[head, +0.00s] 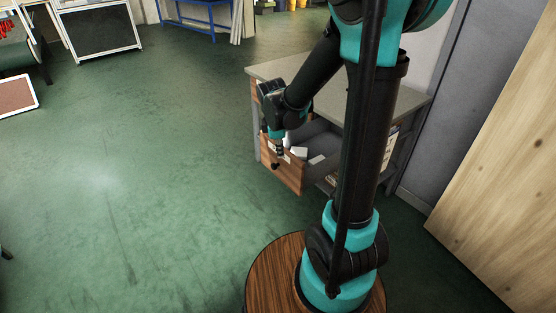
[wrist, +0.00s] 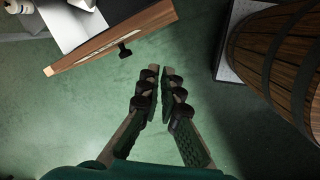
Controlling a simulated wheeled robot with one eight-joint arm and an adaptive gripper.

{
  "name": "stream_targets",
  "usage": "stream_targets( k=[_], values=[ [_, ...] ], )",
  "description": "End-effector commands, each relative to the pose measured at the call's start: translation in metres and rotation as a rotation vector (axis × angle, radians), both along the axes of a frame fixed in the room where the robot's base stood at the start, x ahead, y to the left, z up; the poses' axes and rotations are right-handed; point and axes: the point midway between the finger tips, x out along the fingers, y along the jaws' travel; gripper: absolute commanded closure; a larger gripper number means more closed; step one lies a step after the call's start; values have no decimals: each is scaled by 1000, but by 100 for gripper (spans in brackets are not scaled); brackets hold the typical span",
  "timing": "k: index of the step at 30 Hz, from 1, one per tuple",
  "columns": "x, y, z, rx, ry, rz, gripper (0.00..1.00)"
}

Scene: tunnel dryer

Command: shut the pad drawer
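The drawer with a brown wooden front (head: 290,178) stands pulled out from a grey-topped bench (head: 330,92). Its front also shows at the upper left of the wrist view (wrist: 95,47), with a dark knob (wrist: 125,51) on its outer face. Pale items (head: 300,153) lie inside. My gripper (wrist: 160,72) is empty, its fingers drawn nearly together with a narrow gap at the tips. In the wrist view it is right of the drawer front and apart from the knob.
Open green floor (head: 130,170) lies left of the bench. A large wooden panel (head: 500,180) stands at the right. A blue-framed table (head: 195,22) and a framed board (head: 100,30) are far back. My arm hides part of the bench.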

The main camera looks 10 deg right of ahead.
Motion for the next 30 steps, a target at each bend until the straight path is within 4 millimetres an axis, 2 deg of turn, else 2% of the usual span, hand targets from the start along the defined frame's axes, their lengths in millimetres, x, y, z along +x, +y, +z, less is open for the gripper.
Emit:
stream_targets(
  k=[1,3,6,10,17,30],
  values=[
    [15,11,-3,-30,25,104,100],
    [31,21,-8,-75,63,248,100],
    [48,35,-15,-123,110,417,100],
    [61,46,-22,-162,152,558,100],
    [67,48,-33,-177,169,616,100],
    [75,32,-101,-176,168,612,100]
  ],
)
